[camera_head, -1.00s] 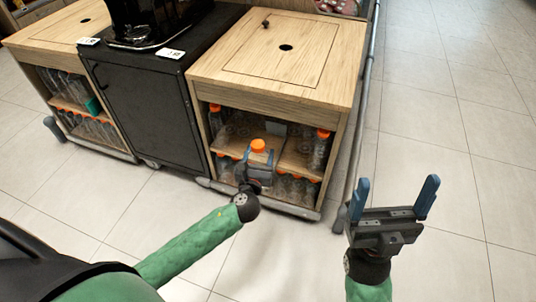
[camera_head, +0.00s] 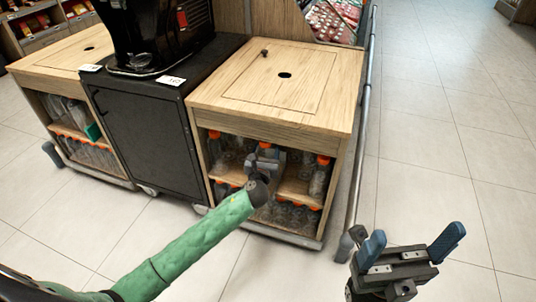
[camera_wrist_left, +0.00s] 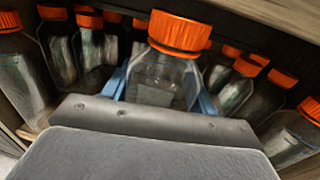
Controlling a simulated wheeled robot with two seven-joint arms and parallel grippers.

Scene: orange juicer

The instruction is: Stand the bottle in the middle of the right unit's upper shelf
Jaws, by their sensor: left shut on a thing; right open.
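The clear bottle with an orange cap (camera_wrist_left: 165,75) is upright between the blue fingers of my left gripper (camera_wrist_left: 162,95), which is shut on it. In the head view the left gripper (camera_head: 264,160) reaches into the opening of the right wooden unit (camera_head: 270,112), at the middle of its upper shelf (camera_head: 293,189). The bottle's cap (camera_head: 265,145) shows there; its body is mostly hidden by the gripper. Its base is hidden, so I cannot tell whether it touches the shelf. My right gripper (camera_head: 408,250) is open and empty, over the floor at lower right.
Other orange-capped bottles stand at the shelf's left (camera_head: 216,150) and right (camera_head: 319,177), and several show behind in the wrist view. More bottles fill the lower shelf (camera_head: 290,213). A black cabinet (camera_head: 140,125) stands left of the unit. The floor at right is clear.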

